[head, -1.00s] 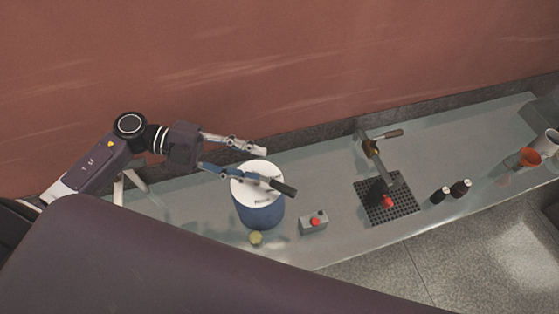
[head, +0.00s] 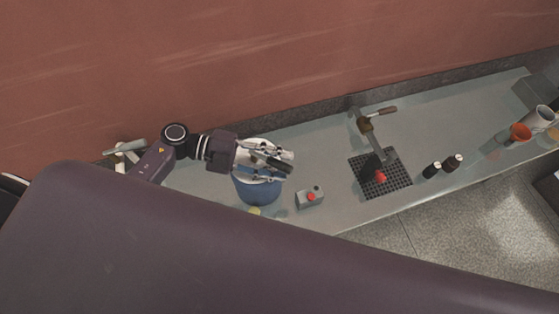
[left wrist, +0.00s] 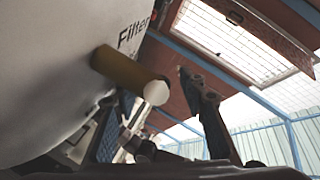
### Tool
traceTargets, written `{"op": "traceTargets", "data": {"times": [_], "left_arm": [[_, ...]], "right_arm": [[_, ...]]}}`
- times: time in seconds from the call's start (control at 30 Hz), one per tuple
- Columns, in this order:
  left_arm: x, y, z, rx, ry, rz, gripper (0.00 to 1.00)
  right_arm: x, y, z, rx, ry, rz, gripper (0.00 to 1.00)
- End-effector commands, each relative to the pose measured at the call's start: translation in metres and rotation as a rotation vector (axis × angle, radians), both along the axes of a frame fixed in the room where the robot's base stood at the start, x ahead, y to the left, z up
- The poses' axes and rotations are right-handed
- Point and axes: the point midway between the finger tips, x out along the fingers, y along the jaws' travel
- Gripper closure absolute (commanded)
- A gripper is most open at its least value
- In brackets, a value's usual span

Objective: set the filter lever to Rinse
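The filter is a blue drum (head: 258,192) with a white top, at the left part of the counter. Its lever has a dark handle (head: 281,165) pointing right, partly covered by my left gripper. My left gripper (head: 289,162) is over the drum's top with its fingers apart, one on either side of the handle in the picture; contact cannot be told. In the left wrist view the two fingers are spread, beside a pale surface (left wrist: 50,60) printed "Filter" and an olive cylinder (left wrist: 125,68) with a white end. The lever's position marks are not readable. My right gripper is not in view.
A grey box with a red button (head: 311,197) stands right of the drum. A wall runs behind the counter.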

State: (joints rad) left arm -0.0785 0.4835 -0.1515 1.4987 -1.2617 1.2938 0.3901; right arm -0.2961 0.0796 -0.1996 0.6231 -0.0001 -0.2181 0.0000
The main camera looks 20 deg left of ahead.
Motion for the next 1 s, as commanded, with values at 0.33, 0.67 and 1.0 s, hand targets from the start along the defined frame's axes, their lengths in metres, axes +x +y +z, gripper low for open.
{"op": "traceTargets", "data": {"times": [0.33,0.67,1.0], "left_arm": [[0.0007,-0.0032,-0.0011,0.001,0.000,0.001,0.62],[0.0006,-0.0029,-0.0010,0.001,0.000,0.001,0.99],[0.0002,-0.0027,-0.0011,0.001,0.000,-0.001,1.00]], "right_arm": [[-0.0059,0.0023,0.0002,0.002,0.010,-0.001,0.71],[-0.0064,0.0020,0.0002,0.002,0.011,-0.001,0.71],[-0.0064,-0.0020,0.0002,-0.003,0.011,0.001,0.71]]}}
